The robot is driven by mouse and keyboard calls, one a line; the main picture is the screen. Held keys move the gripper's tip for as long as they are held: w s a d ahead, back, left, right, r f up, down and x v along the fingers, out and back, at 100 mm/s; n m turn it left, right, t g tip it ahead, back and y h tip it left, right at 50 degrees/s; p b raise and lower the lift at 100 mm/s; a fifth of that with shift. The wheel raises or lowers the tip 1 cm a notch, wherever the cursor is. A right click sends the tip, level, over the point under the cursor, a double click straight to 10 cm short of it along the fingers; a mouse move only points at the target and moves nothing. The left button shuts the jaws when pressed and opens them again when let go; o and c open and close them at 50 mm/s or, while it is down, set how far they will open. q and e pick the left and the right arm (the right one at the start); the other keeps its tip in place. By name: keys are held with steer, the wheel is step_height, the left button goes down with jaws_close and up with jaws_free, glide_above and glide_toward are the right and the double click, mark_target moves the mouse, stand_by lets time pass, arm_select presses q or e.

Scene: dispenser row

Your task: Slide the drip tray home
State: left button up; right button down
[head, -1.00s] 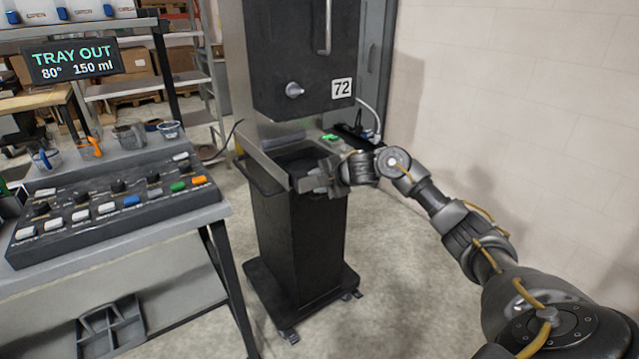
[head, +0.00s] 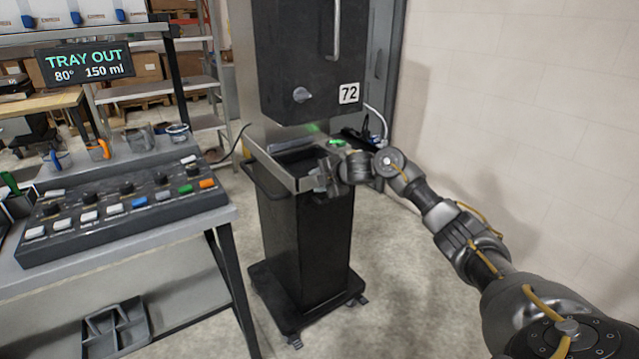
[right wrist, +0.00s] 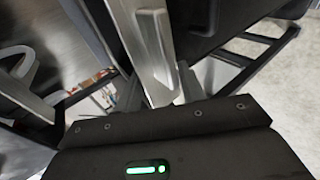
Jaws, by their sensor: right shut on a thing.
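The drip tray (head: 278,172) is a metal-rimmed, dark-floored tray under the black dispenser (head: 300,70) marked 72, on top of a black stand. Its front edge sticks out toward me. My right gripper (head: 322,181) is shut on the tray at its front right corner; the fingers partly hide that corner. In the right wrist view the metal bar of the tray (right wrist: 150,55) runs up from between the fingers, above the dark gripper body with its green light. The display (head: 85,64) reads TRAY OUT, 80°, 150 ml. My left gripper is not in view.
A grey table (head: 130,245) with a button panel (head: 120,205) and several cups stands at the left. The black wheeled stand (head: 305,250) carries the tray. A cable and dark box lie right of the dispenser. A pale wall closes the right side; floor between is clear.

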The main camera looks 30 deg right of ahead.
steer(key=c, duration=0.8)
jaws_free()
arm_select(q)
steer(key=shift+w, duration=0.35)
arm_select(e)
steer(key=shift+o, duration=0.2)
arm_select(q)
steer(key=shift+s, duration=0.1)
arm_select(e)
steer(key=shift+s+r, duration=0.1)
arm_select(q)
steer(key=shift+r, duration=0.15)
arm_select(e)
steer(key=v, duration=1)
steer(key=shift+s+r, duration=0.15)
steer(key=shift+d, duration=0.1)
